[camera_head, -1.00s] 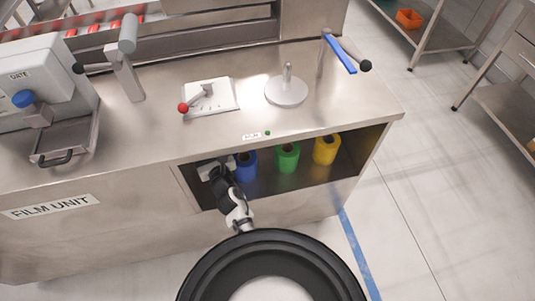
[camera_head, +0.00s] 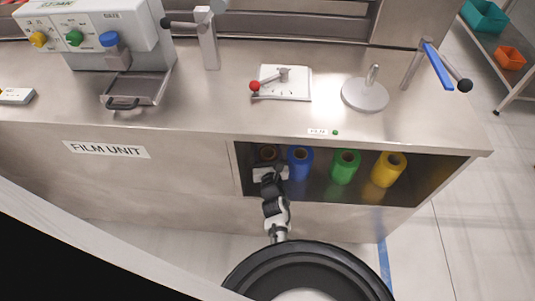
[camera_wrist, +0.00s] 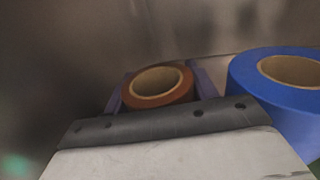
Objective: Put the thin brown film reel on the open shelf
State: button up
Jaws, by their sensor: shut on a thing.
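The thin brown film reel (camera_wrist: 157,85) stands in the left end of the open shelf (camera_head: 330,195), between the two fingers of my gripper (camera_wrist: 160,92) in the wrist view. My gripper is shut on it. In the head view the brown reel (camera_head: 267,153) shows just beyond my gripper (camera_head: 268,163), left of a blue reel (camera_head: 300,163). The blue reel also shows close on the right in the wrist view (camera_wrist: 275,90). The underside of the brown reel is hidden, so I cannot tell whether it touches the shelf floor.
A green reel (camera_head: 345,166) and a yellow reel (camera_head: 388,169) stand farther right in the shelf. The shelf's left wall is close to my gripper. The counter (camera_head: 210,105) above carries a lever plate (camera_head: 284,83) and a round metal stand (camera_head: 365,95). Free shelf space lies right of the yellow reel.

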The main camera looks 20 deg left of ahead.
jog(key=shift+f, duration=0.15)
jog(key=shift+f, duration=0.2)
jog(key=o, duration=1.1)
jog(key=shift+r, duration=0.15)
